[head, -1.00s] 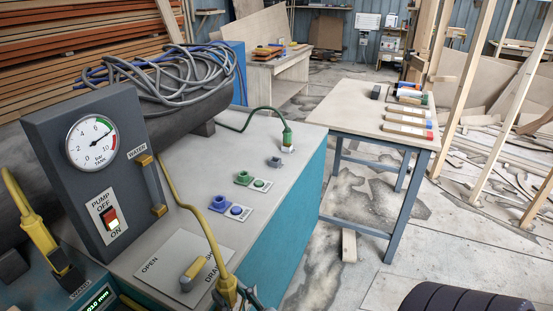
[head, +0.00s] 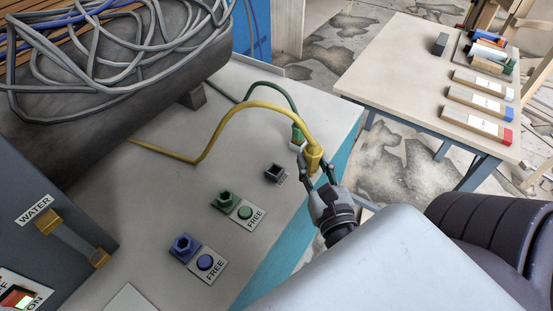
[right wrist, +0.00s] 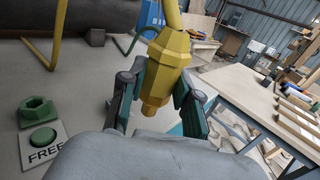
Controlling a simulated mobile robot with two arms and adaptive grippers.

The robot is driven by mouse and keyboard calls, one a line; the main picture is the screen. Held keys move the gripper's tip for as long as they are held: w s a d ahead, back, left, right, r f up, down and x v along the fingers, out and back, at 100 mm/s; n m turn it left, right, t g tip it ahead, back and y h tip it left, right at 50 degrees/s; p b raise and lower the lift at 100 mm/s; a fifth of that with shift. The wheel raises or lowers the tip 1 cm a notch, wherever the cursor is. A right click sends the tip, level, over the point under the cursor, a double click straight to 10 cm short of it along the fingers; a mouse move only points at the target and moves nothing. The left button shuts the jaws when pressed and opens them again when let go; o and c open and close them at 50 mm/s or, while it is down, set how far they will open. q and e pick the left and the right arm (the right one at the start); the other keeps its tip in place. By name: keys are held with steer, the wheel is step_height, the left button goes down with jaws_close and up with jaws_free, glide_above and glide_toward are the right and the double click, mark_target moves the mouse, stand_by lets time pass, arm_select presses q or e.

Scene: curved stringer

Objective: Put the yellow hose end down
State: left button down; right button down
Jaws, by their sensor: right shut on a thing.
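My right gripper (head: 319,178) is shut on the yellow hose end (head: 313,157), above the right edge of the grey bench top (head: 150,175). In the right wrist view the yellow hose end (right wrist: 166,62) sits between the green-padded fingers (right wrist: 158,95), its narrow tip pointing down. The yellow hose (head: 243,106) arches from the hose end back to the bench on the left. A small grey square socket (head: 276,174) stands on the bench left of the gripper. My left gripper is not in view.
A green connector (head: 297,134) on a green hose stands close behind the yellow end. Green (head: 225,200) and blue (head: 183,246) sockets beside FREE plates are nearer. A dark tank with grey hoses (head: 110,110) is at left. A wooden table (head: 400,75) stands beyond a floor gap.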

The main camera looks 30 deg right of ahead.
steer(key=b, duration=0.1)
steer(key=w+d+f+b, duration=0.1)
steer(key=shift+w+f+h+b, duration=0.2)
steer(key=shift+w+h+b, duration=0.1)
steer(key=shift+b, duration=0.1)
steer(key=w+a+f+b, duration=0.1)
steer(key=w, duration=0.2)
steer(key=w+a+f+b, duration=0.1)
steer(key=w+f, duration=0.1)
steer(key=w, duration=0.1)
steer(key=w+f+b, duration=0.1)
steer(key=w+f, duration=0.1)
steer(key=w, duration=0.1)
steer(key=shift+w+a, duration=0.1)
steer(key=shift+a, duration=0.3)
steer(key=shift+w+f, duration=0.1)
steer(key=shift+f, duration=0.2)
steer(key=shift+f+b, duration=0.7)
steer(key=shift+f, duration=1.05)
steer(key=c, duration=0.8)
jaws_free()
steer(key=shift+f, duration=0.15)
